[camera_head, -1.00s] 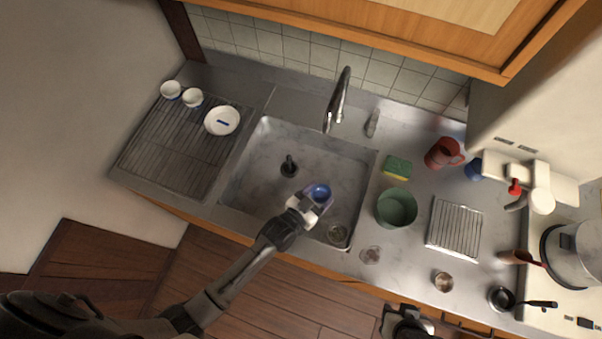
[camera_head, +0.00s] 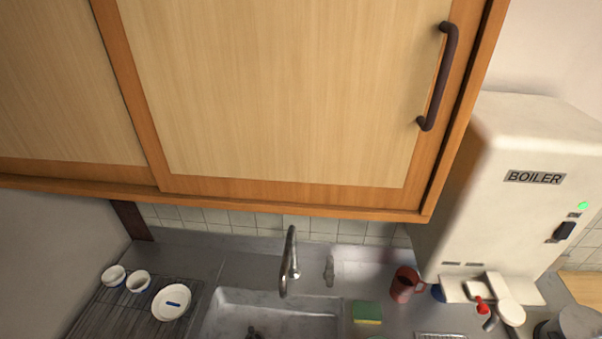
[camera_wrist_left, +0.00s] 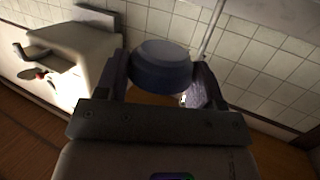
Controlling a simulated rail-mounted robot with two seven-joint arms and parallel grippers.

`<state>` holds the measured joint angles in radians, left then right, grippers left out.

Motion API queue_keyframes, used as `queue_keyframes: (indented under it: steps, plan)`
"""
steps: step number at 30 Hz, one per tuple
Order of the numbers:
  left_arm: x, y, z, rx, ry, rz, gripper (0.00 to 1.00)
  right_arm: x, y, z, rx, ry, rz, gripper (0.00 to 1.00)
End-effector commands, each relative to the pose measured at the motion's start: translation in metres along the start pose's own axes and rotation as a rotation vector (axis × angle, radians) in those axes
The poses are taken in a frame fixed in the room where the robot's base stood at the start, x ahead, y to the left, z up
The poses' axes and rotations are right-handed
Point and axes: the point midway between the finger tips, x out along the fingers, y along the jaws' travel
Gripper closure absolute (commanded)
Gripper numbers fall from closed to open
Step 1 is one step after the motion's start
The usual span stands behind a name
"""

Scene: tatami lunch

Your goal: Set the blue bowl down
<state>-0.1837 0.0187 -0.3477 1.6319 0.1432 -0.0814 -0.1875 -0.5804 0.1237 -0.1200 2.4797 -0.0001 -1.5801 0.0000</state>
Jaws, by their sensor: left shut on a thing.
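In the left wrist view the blue bowl (camera_wrist_left: 161,68) is held between the two fingers of my left gripper (camera_wrist_left: 160,85). The gripper is shut on it, and the bowl's rounded dark blue side shows. Tiled wall stands behind it. Neither the left gripper nor the blue bowl shows in the head view now. My right gripper is out of view in both frames.
A drying rack (camera_head: 121,309) at the left holds two white cups and a white plate (camera_head: 171,302). The sink (camera_head: 270,313), tap (camera_head: 289,262), sponge (camera_head: 367,312) and red mug (camera_head: 405,285) stand along the counter. A wooden cabinet (camera_head: 270,90) and boiler (camera_head: 530,180) are above.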

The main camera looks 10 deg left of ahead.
Motion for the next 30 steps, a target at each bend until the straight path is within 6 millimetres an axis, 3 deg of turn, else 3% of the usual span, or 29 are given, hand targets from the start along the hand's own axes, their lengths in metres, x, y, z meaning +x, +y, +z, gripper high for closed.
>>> queue_keyframes:
  steps: [4,7,11,14,18,21,29,30]
  plan:
    - [0.003,-0.004,-0.010,0.000,0.003,-0.003,0.62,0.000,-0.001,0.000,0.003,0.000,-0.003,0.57]
    - [0.009,-0.013,-0.034,0.000,0.008,-0.011,0.62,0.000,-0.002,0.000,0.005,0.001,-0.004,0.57]
    - [0.018,-0.035,-0.088,-0.004,0.014,-0.039,0.62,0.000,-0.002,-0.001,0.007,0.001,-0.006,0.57]
    - [0.017,-0.058,-0.140,-0.013,0.015,-0.079,0.62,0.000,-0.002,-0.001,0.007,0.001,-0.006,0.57]
    - [0.001,-0.089,-0.209,-0.030,0.017,-0.155,0.62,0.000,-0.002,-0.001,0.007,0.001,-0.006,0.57]
    - [-0.018,-0.108,-0.249,-0.042,0.015,-0.216,0.62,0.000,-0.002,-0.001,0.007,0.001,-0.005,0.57]
    - [-0.075,-0.142,-0.318,-0.073,0.013,-0.363,0.62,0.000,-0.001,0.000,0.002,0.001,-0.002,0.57]
    - [-0.078,-0.142,-0.329,-0.075,0.005,-0.365,0.62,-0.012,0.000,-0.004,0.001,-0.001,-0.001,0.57]
